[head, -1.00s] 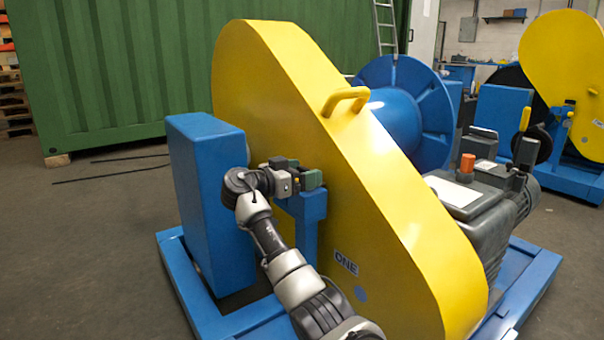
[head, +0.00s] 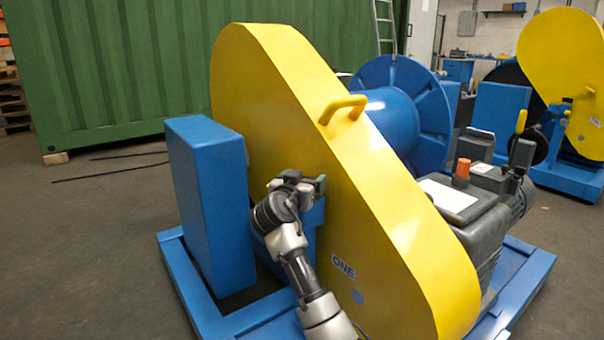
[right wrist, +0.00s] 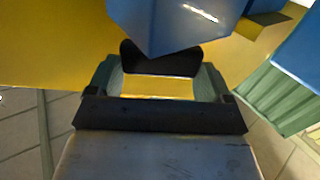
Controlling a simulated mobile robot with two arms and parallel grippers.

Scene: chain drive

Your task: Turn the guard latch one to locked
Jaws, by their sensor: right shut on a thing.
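The yellow chain guard (head: 300,120) marked ONE stands in the middle of the head view, with a yellow handle on its upper edge. A blue post (head: 307,228) rises in front of its face. My right gripper (head: 308,186) is at the top of this post, close to the guard. In the right wrist view, its greenish fingers (right wrist: 160,82) are on either side of a black latch handle (right wrist: 160,60), under the blue post (right wrist: 170,22). The gripper is shut on this latch. In the head view my gripper hides the latch, so its angle cannot be read there. My left gripper is out of view.
A tall blue box (head: 208,205) stands just left of my right gripper. A blue base frame (head: 175,268) runs below. A grey motor (head: 470,215) and blue drum (head: 400,110) are behind the guard. A second yellow guard (head: 565,75) stands far right.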

